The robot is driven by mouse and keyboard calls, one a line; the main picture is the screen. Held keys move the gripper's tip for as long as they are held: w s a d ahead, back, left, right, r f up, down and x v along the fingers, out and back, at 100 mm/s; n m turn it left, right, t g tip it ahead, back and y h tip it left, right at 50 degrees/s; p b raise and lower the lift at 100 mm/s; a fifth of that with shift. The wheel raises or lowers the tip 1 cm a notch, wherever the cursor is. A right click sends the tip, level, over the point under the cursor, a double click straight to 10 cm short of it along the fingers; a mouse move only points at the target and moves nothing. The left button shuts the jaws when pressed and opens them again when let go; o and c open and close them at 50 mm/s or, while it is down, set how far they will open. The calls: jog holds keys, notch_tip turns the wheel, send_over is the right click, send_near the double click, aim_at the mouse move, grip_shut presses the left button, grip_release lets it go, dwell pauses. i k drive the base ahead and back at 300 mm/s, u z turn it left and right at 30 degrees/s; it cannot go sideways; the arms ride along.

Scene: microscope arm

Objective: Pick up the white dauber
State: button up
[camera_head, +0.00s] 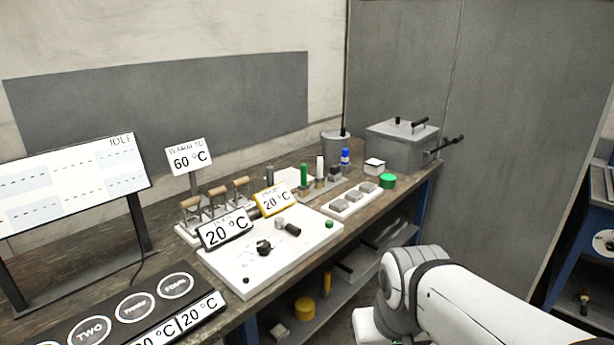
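The white dauber (320,166) stands upright at the back of the workbench, in a row of small daubers. A green dauber (304,175) stands just left of it and a blue-topped one (345,157) to its right. Its lower end seems to sit on or in a low holder, too small to tell. My white arm comes in from the lower right, well apart from the dauber. My gripper's fingers are not in view.
A white tray (232,272) with small dark parts and 20 °C signs lies in front of the daubers. A white block strip (343,209) and a green round lid (388,181) lie to the right. A grey lidded box (398,148) stands behind. Open floor lies right of the bench.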

aim_at(320, 179)
jog(key=u, duration=0.15)
jog(key=k, duration=0.9)
jog(key=z, duration=1.05)
jog(key=i, duration=3)
jog(key=u, duration=1.4)
jog(key=i, duration=0.8)
jog(key=u, duration=0.3)
jog(key=k, duration=0.95)
jog(key=u, duration=0.05)
